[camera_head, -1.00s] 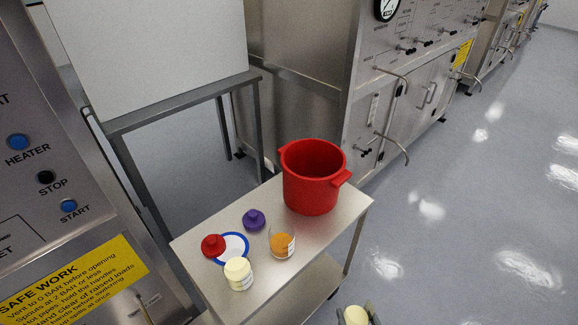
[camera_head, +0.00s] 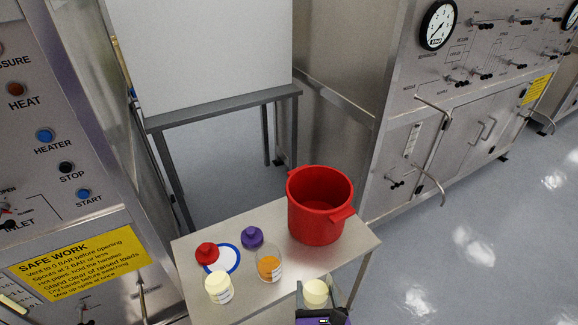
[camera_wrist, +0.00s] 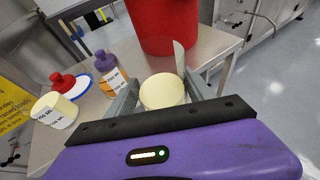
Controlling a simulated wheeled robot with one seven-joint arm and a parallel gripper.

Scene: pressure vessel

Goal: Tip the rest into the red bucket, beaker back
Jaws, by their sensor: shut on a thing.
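My gripper (camera_wrist: 160,88) is shut on a beaker with pale cream contents (camera_wrist: 162,94). In the head view, my gripper (camera_head: 318,300) and the held beaker (camera_head: 315,291) are at the cart's front right edge, in front of the red bucket. The beaker looks roughly upright; its lower part is hidden. The red bucket (camera_head: 318,206) stands upright at the cart's right back and shows beyond the held beaker in the wrist view (camera_wrist: 163,25). Its inner bottom is hidden.
Steel panels stand left and behind. Floor to the right is clear.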

